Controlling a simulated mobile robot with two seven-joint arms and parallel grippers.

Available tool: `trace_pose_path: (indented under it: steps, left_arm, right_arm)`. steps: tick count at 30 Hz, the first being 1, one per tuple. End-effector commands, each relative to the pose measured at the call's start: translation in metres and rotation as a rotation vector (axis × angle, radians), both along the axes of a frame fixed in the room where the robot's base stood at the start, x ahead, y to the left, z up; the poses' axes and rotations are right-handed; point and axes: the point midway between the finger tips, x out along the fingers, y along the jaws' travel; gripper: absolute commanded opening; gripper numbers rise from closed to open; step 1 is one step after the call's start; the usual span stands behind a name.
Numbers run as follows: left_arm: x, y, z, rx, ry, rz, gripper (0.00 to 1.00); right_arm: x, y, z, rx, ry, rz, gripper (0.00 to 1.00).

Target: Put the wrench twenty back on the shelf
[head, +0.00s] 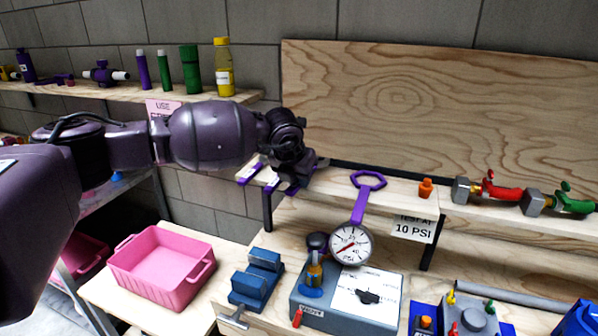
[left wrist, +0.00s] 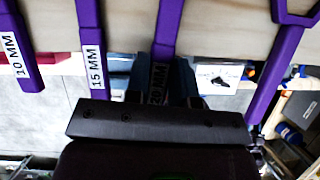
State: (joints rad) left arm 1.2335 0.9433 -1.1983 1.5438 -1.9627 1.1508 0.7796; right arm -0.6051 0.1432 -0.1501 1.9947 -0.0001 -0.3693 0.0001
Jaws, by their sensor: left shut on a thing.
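The wrench twenty, a purple bar with a white "20 MM" label (left wrist: 158,82), is between the jaws of my left gripper (head: 293,187) at the shelf's left end. In the left wrist view the gripper (left wrist: 160,98) is shut on its labelled handle. Its upper part runs across the pale wooden shelf (left wrist: 125,25), in line with the 15 MM wrench (left wrist: 92,45) and the 10 MM wrench (left wrist: 22,50). The arm hides most of it in the head view. I cannot tell whether it rests on the shelf. My right gripper is not in view.
A larger purple wrench with a hexagonal ring (head: 368,181) lies right of the gripper, its handle over the shelf edge. A pressure gauge (head: 350,245) stands below it. An orange fitting (head: 426,187) is farther right. A pink bin (head: 160,265) and a blue vise (head: 256,280) are below.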

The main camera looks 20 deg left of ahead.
Motion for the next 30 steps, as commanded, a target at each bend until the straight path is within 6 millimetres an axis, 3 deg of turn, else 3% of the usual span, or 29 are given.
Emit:
trace_pose_path:
  steps: [6, 29, 30]
  left_arm:
    - [0.000, 0.000, -0.011, 0.000, 0.000, 0.000, 0.00]
    - [0.000, 0.000, -0.017, 0.000, -0.001, 0.000, 0.00]
    - [0.000, 0.000, -0.017, 0.000, -0.001, 0.000, 0.24]
  right_arm:
    - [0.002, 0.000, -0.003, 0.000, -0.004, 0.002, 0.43]
    - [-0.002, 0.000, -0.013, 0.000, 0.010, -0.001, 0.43]
    - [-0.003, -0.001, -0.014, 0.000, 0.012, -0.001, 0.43]
